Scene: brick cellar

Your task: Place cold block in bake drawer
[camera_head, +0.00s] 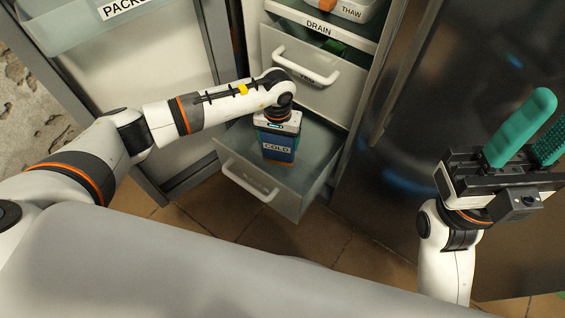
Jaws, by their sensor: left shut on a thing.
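The cold block (277,147) is dark blue with a white "COLD" label. It is upright under my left gripper (278,124), which is shut on it; the fingers are mostly hidden behind the gripper body. The block is over or inside a pulled-out lower drawer (302,196) with grey translucent walls. I cannot tell whether the block touches the drawer floor. The drawer's front label is too faint to read, so I cannot confirm it is the bake drawer. My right gripper (540,118), with teal fingers apart, is open and empty at the right.
Above is a drawer with a white handle (306,66), its label partly hidden. Higher are a "DRAIN" shelf (320,29) and a "THAW" bin (352,12). A cabinet door (150,85) stands open at left. A dark glossy panel (400,165) stands at right.

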